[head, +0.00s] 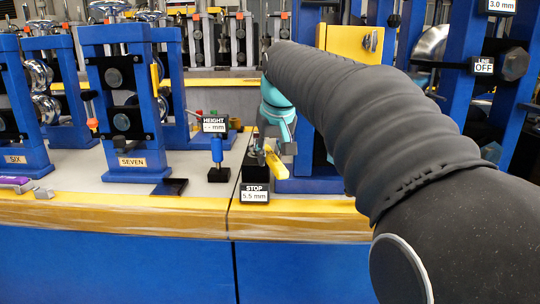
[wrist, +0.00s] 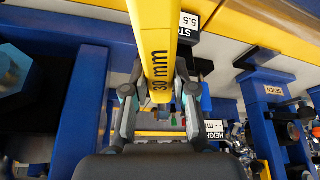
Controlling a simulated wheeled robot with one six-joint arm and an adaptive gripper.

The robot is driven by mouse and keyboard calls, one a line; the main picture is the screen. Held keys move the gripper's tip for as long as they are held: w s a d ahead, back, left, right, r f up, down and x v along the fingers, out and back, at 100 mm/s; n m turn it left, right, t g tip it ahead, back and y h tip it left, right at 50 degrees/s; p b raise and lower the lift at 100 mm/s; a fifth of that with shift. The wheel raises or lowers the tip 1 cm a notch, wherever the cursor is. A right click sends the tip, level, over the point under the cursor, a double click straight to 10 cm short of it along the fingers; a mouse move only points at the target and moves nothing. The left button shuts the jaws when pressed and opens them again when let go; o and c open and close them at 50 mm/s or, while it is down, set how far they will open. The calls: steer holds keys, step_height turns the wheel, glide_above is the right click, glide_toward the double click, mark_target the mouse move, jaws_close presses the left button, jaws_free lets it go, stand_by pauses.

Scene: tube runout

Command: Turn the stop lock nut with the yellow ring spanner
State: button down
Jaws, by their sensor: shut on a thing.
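The yellow ring spanner (wrist: 160,45), marked 30 mm, runs from between my fingers to the top edge of the wrist view. My gripper (wrist: 156,98) is shut on it. In the head view the spanner (head: 275,163) shows as a short yellow piece below my gripper (head: 268,142), close beside the black stop block (head: 256,176). The stop's label (head: 255,193) reads 5.5 mm; part of that label (wrist: 188,27) shows in the wrist view. The lock nut cannot be made out, and whether the spanner's ring is around it is hidden.
A height gauge (head: 216,150) stands left of the stop, its display without a number. Blue roll stand SEVEN (head: 120,100) is further left. A blue frame with a yellow plate (head: 352,42) stands behind my arm. The bench's yellow front edge (head: 130,213) runs below.

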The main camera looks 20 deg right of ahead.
steer(key=shift+w+r+p, duration=0.1)
steer(key=shift+r+p, duration=0.25)
steer(key=shift+p, duration=0.75)
steer(key=shift+f, duration=0.1)
steer(key=shift+a, duration=0.1)
steer(key=shift+a+m, duration=0.45)
steer(key=shift+m, duration=0.05)
steer(key=shift+r+p, duration=0.55)
steer(key=shift+r, duration=0.05)
stand_by(0.5)
stand_by(0.3)
steer(key=w+a+m+g+h+p, duration=0.2)
steer(key=w+a+m+h, duration=0.2)
steer(key=a+m, duration=0.6)
steer(key=shift+w+m+g, duration=0.3)
steer(key=shift+w+m, duration=0.6)
steer(key=shift+w, duration=0.5)
